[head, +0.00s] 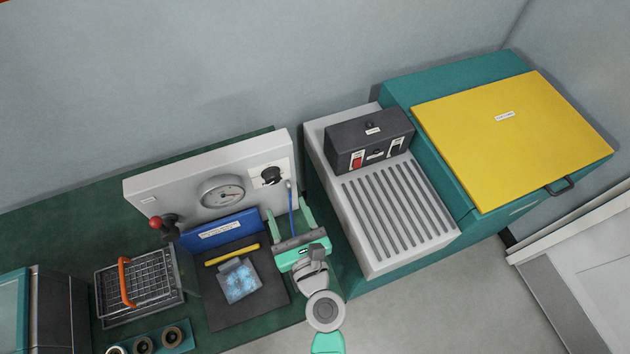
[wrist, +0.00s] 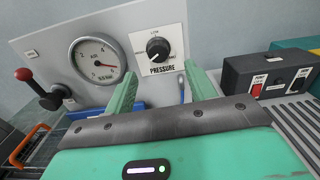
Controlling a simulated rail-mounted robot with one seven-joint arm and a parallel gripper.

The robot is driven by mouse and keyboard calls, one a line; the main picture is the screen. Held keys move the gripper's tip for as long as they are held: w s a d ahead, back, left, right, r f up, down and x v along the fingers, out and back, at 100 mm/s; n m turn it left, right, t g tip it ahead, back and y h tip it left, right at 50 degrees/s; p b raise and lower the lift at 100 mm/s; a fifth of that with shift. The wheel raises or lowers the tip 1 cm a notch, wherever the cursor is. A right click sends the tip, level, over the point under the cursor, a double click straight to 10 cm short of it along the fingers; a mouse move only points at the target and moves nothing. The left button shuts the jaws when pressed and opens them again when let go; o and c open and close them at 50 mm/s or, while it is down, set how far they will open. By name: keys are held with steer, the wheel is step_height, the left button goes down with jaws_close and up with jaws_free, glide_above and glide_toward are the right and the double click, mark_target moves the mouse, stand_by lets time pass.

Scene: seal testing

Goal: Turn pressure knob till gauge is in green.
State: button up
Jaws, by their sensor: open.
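The black pressure knob (head: 271,175) is on a white plate on the grey panel (head: 150,190). In the wrist view the knob (wrist: 157,48) sits above the label "PRESSURE", with a white pointer line on it. The round gauge (head: 222,191) is left of the knob. In the wrist view the gauge (wrist: 97,60) has a white face and a red needle pointing to the lower right; no green zone can be made out. My gripper (head: 287,214) is open and empty, in front of and below the knob, apart from it. Its two green fingers (wrist: 163,88) point toward the panel.
A red-topped lever (head: 157,223) stands left of the gauge. A blue block (head: 219,232), yellow stick (head: 232,254), clear bag (head: 239,281) and wire basket (head: 140,285) are below the panel. A dark switch box (head: 368,140) stands to the right.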

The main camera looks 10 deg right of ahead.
mark_target(274, 182)
steer(key=shift+m, duration=0.3)
steer(key=w, duration=0.2)
steer(key=w+a, duration=0.1)
steer(key=w, duration=0.4)
steer(key=shift+w+a+f, duration=0.2)
steer(key=shift+w+a, duration=0.1)
steer(key=shift+a, duration=0.05)
steer(key=c, duration=1)
